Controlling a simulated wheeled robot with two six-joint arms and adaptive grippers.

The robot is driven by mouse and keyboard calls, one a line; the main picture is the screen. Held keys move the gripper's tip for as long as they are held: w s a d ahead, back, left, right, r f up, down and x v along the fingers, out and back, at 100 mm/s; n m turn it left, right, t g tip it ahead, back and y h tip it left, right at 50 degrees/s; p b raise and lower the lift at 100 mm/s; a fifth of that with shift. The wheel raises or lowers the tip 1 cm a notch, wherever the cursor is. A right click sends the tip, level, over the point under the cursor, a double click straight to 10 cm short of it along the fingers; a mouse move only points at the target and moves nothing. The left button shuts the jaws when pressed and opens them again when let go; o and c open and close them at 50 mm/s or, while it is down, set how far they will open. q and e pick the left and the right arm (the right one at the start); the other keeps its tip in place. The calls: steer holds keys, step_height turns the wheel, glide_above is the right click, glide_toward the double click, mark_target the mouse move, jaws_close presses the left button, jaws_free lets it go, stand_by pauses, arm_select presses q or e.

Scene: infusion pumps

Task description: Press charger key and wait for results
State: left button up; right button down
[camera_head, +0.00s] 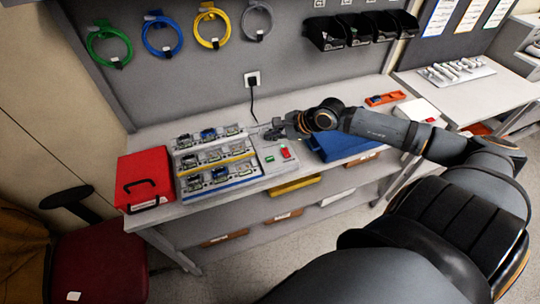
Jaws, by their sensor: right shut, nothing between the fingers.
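A pale grey box (266,172) sits on the bench near its middle. On its top are a small green key or light (269,158) and a red part (286,153); I cannot tell which is the charger key. Beside it on the left, several small pump units stand in rows on a stepped rack (216,157). My right gripper (272,131) is shut and empty, over the back part of the grey box. Whether it touches the box cannot be told. My left gripper is out of view.
A red case (145,178) stands left of the rack. A blue case (342,146) lies to the right, under my right arm. A black cord runs from a wall socket (252,79) down behind the box. Coloured cable coils hang on the back panel.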

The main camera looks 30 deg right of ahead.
mark_target(272, 159)
step_height(272, 159, down, 9)
steer(key=b, duration=0.8)
steer(key=shift+r, duration=0.15)
stand_by(0.8)
steer(key=shift+f+b, duration=0.3)
steer(key=shift+f, duration=0.05)
steer(key=shift+f+b, duration=0.4)
steer(key=shift+b, duration=0.05)
stand_by(0.5)
steer(key=shift+r, duration=0.1)
steer(key=shift+r+p, duration=0.75)
steer(key=shift+p, duration=0.05)
step_height(272, 159, up, 5)
steer(key=p, duration=0.5)
